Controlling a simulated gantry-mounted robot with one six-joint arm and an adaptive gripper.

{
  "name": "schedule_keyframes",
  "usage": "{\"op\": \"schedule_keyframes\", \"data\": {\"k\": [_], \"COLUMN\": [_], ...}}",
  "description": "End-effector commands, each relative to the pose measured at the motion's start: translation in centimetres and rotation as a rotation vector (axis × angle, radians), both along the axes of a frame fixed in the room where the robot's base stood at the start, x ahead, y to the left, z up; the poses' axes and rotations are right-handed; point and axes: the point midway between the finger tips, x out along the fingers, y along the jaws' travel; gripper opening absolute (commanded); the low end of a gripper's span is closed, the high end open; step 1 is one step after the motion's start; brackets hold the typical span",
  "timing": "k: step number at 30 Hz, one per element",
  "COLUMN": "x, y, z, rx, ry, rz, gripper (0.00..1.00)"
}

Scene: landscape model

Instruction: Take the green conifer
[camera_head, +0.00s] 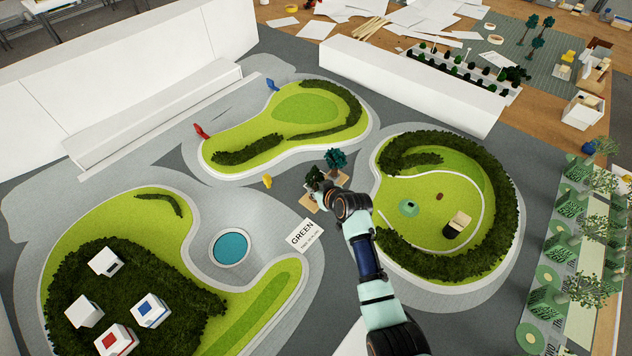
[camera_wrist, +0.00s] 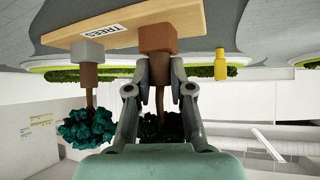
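In the wrist view, which shows the scene upside down, a dark green conifer (camera_wrist: 160,128) has a brown trunk and a brown base (camera_wrist: 158,38) on a wooden board marked TREES (camera_wrist: 205,22). Its crown is partly hidden between my fingers. My gripper (camera_wrist: 160,72) has one finger on each side of the base's narrow part, and both appear to touch it. In the head view, the conifer (camera_head: 314,176) is a small dark shape beside my wrist, which hides the fingertips.
A teal tree (camera_wrist: 88,128) on a grey block stands close beside the conifer on the same board; it also shows in the head view (camera_head: 336,158). A yellow figure (camera_wrist: 221,64) stands nearby. A white GREEN card (camera_head: 305,235) lies near the board. Grey paving (camera_head: 275,205) lies left of it.

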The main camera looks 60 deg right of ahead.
Motion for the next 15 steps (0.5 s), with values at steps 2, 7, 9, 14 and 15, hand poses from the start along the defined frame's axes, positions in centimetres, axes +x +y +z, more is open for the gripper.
{"op": "schedule_keyframes", "data": {"k": [2,7,9,14,15], "x": [-0.01,-0.01,0.0,-0.01,-0.01], "y": [0.01,0.01,0.0,0.01,0.01], "z": [-0.02,0.08,0.21,0.64,0.73], "rx": [0.0,0.0,0.0,0.0,0.0], "ry": [0.0,0.0,0.0,0.0,0.0], "rz": [0.0,0.0,0.0,0.0,0.0], "gripper": [0.0,0.0,0.0,0.0,0.0]}}
